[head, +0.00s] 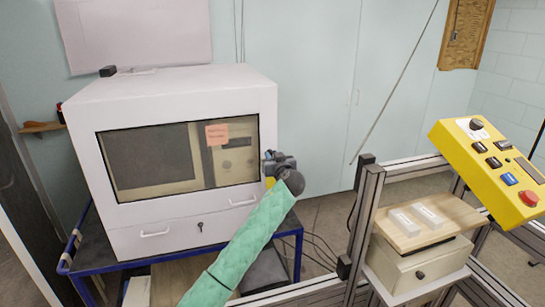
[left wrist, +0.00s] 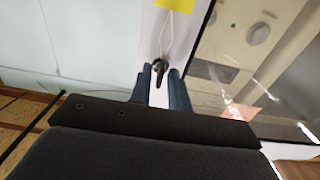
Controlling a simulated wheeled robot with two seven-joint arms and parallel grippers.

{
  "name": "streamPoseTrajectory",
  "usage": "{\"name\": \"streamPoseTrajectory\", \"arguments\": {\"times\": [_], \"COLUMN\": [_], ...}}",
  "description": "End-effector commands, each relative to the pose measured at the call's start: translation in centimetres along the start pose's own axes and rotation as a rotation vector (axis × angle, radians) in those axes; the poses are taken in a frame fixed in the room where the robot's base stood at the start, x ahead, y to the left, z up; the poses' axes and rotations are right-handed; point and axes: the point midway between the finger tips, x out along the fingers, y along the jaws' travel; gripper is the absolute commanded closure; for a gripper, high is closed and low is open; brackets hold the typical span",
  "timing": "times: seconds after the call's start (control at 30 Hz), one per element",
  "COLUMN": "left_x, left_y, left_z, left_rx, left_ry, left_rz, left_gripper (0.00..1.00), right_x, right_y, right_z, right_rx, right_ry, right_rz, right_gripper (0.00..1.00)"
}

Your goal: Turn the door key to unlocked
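The door key (left wrist: 160,67) is a small dark key on the white door frame in the left wrist view. A thin string runs from it to a yellow tag (left wrist: 174,4). My left gripper (left wrist: 161,72) has its two blue-grey fingers apart, one on each side of the key, with white frame showing between them. I cannot tell whether either finger touches the key. In the head view my left gripper (head: 268,164) is at the right edge of the white cabinet (head: 188,92) and hides the key. The yellow tag (head: 270,182) shows just below it. My right gripper is not in view.
The cabinet has a windowed door with an orange note (head: 217,135) and a drawer with another key (head: 200,227). It stands on a blue cart (head: 68,262). At right, a metal frame (head: 364,205) carries a yellow control box (head: 490,165). A pale wall lies behind.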

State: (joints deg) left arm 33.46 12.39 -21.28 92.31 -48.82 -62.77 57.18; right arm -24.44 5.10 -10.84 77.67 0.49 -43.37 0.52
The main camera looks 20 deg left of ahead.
Motion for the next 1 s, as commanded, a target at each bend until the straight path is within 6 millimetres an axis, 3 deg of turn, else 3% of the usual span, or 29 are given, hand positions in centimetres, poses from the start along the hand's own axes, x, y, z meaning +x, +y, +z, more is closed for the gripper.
{"name": "streamPoseTrajectory", "arguments": {"times": [0.1, 0.57, 1.0], "left_x": [0.0, -0.1, 0.0], "left_y": [0.0, 0.1, 0.1], "left_z": [0.0, 0.1, 0.1], "left_rx": [0.000, 0.070, 0.428], "left_ry": [0.000, 0.000, 0.000], "left_rz": [0.000, 0.001, 0.000], "left_gripper": [1.00, 1.00, 1.00], "right_x": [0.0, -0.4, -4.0], "right_y": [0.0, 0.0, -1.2], "right_z": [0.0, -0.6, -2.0], "right_rx": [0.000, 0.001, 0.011], "right_ry": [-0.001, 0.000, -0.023], "right_rz": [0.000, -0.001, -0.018], "right_gripper": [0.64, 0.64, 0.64]}}
